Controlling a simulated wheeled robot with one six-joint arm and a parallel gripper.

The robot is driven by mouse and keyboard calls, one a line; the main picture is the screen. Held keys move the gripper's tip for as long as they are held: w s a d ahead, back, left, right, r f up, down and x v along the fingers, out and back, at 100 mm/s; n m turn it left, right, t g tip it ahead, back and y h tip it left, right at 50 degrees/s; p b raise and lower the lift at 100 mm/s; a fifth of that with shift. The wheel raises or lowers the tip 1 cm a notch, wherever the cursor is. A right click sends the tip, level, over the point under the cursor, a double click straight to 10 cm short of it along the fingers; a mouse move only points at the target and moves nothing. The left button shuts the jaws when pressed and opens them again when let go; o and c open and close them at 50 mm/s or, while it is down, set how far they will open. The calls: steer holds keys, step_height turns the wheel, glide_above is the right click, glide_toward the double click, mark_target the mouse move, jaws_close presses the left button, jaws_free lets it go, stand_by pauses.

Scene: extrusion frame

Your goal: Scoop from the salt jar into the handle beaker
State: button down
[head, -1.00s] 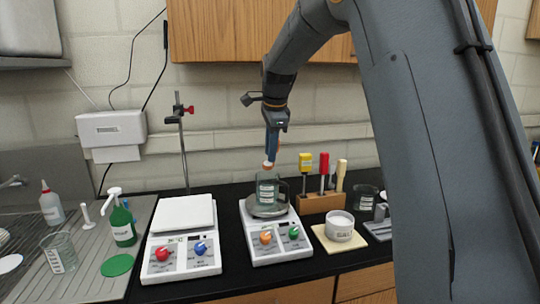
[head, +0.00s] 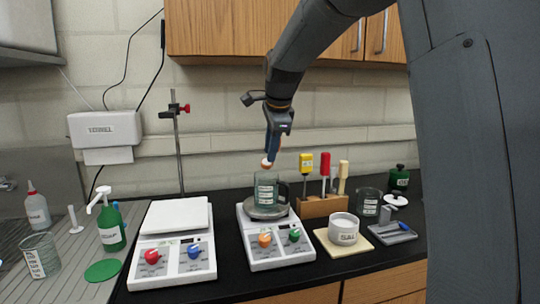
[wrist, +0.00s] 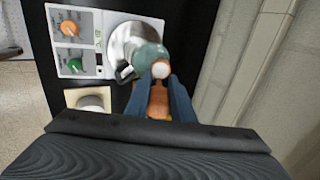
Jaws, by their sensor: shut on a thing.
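My gripper (head: 274,148) is shut on a scoop (head: 267,163) and points down above the handle beaker. The wrist view shows the scoop's orange-brown handle (wrist: 158,103) between the blue fingers, with a pale round end beyond them. Whether that end holds salt is too small to tell. The handle beaker (head: 265,192) is clear greenish glass with a white label and a dark handle on its right. It stands upright on the round plate of a white device, just below the scoop. The salt jar (head: 343,232), white and open-topped, stands on a beige board to the right.
A second white device (head: 172,254) stands left of the beaker's device (head: 276,246). A wooden block (head: 320,207) with upright yellow, red and pale-handled tools stands close right of the beaker. A glass beaker (head: 368,203) and grey tray (head: 392,233) lie farther right.

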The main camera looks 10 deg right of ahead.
steer(key=shift+s+f+t+b, duration=0.35)
steer(key=shift+t+b, duration=0.55)
steer(key=shift+b, duration=1.65)
steer(key=shift+s+f+t+b, duration=0.3)
steer(key=shift+t+b, duration=0.6)
steer(key=shift+b, duration=1.65)
steer(key=shift+s+f+t+b, duration=0.2)
steer(key=shift+s+t+b, duration=0.5)
steer(key=shift+b, duration=1.85)
steer(key=t+b, duration=0.1)
steer(key=b, duration=0.2)
steer(key=f+t+b, duration=0.1)
steer(key=b, duration=0.3)
steer(key=shift+t+b, duration=0.3)
steer(key=shift+t, duration=0.1)
steer(key=shift+s+a+t+p, duration=0.15)
steer(key=shift+t+p, duration=0.15)
steer(key=shift+p, duration=0.4)
steer(key=shift+d+f+t+p, duration=0.3)
steer(key=shift+d+t+p, duration=0.15)
steer(key=shift+t, duration=0.15)
steer(key=shift+s+a+t, duration=0.15)
steer(key=shift+a+t, duration=0.15)
steer(key=shift+f, duration=0.15)
